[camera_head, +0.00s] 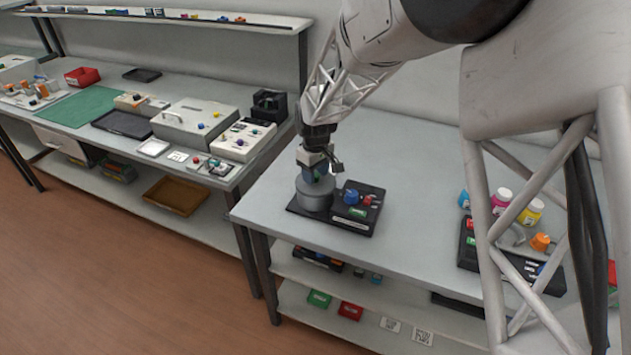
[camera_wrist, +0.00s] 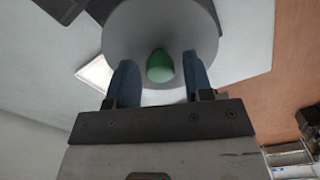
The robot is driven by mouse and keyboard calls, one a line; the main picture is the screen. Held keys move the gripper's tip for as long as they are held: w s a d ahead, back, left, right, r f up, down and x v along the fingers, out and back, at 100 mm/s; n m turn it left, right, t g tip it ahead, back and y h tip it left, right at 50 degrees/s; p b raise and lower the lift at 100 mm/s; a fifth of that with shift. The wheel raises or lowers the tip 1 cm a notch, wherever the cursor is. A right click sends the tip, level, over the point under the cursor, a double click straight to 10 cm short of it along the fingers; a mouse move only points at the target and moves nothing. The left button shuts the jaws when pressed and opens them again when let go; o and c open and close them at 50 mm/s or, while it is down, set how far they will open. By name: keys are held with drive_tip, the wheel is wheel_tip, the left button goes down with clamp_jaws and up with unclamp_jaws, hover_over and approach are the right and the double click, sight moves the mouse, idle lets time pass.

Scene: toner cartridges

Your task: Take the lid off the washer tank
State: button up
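The washer tank (camera_head: 315,196) is a grey round vessel on a black base (camera_head: 360,222) on the right-hand table. My gripper (camera_head: 319,175) points down over the tank. In the wrist view its two blue fingers (camera_wrist: 159,62) stand on either side of the knob, with a gap on both sides. It is open and holds nothing.
The black base also carries a blue knob (camera_head: 351,197) and a red part close to the right of the tank. Bottles (camera_head: 501,197) and another black unit (camera_head: 468,254) stand farther right. The table between is clear. A separate bench with a white box (camera_head: 193,124) is at left.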

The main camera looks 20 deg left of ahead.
drive_tip(key=c, duration=0.7)
drive_tip(key=shift+c, duration=0.2)
drive_tip(key=shift+r, duration=0.8)
wheel_tip(320, 180, up, 2)
drive_tip(key=shift+r, duration=0.1)
drive_tip(key=s+d+r, duration=0.1)
drive_tip(key=s+d, duration=0.8)
drive_tip(key=s, duration=0.3)
drive_tip(key=shift+s+d, duration=0.3)
drive_tip(key=shift+s, duration=0.1)
drive_tip(key=shift+r, duration=0.1)
